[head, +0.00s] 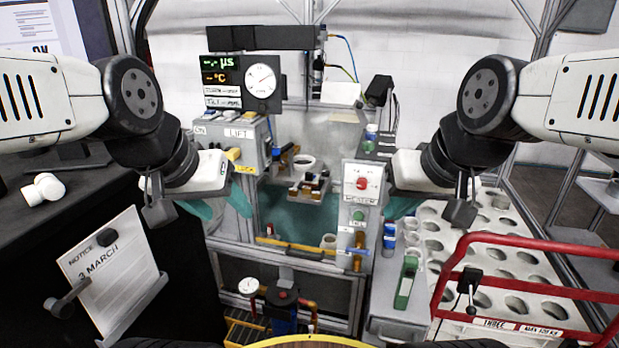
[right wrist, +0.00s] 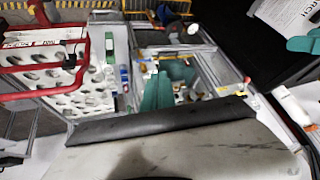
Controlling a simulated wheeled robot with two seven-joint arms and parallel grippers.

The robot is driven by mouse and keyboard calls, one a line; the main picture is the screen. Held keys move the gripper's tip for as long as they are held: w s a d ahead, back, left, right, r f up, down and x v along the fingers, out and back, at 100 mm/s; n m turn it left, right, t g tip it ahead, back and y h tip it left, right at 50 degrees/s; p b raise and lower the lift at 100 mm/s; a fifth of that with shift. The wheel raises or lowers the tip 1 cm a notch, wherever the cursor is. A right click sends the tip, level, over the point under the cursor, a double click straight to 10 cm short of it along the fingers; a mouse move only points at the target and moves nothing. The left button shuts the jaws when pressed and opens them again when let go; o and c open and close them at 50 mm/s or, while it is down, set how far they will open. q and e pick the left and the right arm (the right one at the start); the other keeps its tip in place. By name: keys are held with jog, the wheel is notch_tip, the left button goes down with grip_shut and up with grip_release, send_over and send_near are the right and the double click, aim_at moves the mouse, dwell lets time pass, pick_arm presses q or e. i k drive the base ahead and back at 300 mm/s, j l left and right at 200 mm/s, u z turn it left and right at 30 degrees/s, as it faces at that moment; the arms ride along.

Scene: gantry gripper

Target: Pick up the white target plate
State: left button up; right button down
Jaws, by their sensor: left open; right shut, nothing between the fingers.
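I cannot single out the white target plate with certainty. Neither gripper touches either white piece.
The control box (head: 362,187) with a red knob stands close to my right gripper. The lift box (head: 233,140) is near my left gripper. A white rack with holes (head: 512,272) and a red rail (head: 520,285) are at right. A notice board (head: 105,265) is at left.

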aim_at(308, 177)
jog(key=i+u, duration=0.75)
jog(key=i+l, duration=0.05)
jog(key=i, duration=0.05)
